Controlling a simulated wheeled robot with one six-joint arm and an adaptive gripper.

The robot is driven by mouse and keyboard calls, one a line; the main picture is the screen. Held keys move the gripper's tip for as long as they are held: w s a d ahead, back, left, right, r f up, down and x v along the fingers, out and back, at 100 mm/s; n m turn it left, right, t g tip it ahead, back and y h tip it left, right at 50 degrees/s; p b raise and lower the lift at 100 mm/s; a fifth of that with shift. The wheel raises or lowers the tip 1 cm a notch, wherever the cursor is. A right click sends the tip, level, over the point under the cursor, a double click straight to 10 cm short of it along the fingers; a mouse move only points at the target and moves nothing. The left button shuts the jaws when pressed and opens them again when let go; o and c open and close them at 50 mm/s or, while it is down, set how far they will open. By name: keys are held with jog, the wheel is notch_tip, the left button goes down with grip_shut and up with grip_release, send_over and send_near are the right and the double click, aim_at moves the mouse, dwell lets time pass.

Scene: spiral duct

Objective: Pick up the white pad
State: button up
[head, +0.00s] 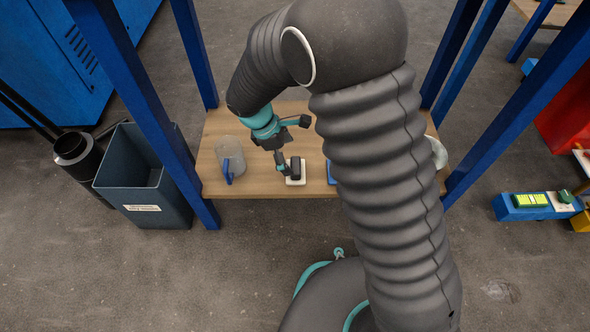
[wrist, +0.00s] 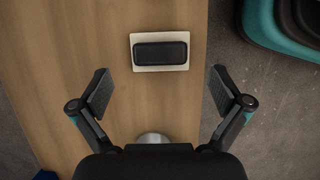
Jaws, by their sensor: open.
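The white pad (head: 303,181) lies on the wooden table near its front edge, with a dark rounded block (head: 295,168) on top of it. Only the pad's pale border shows around the block. In the wrist view the pad (wrist: 160,68) and the dark block (wrist: 160,50) are in the upper middle, beyond the fingertips. My gripper (wrist: 160,92) is open and empty, its two fingers spread wider than the pad. In the head view my gripper (head: 283,165) is just left of the pad, and I cannot tell its height above the table.
A clear container with a blue handle (head: 229,160) stands left on the table (head: 265,189). A blue item (head: 331,173) is partly hidden behind my arm. A whitish thing (head: 438,153) is at the right end. Blue posts frame the table; a dark bin (head: 145,180) stands left.

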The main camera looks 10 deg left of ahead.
aim_at(295, 165)
jog(key=b+x, duration=0.1)
jog(key=x, duration=0.4)
jog(key=shift+d+f, duration=0.1)
jog(key=shift+f, duration=0.15)
jog(key=c, duration=1.2)
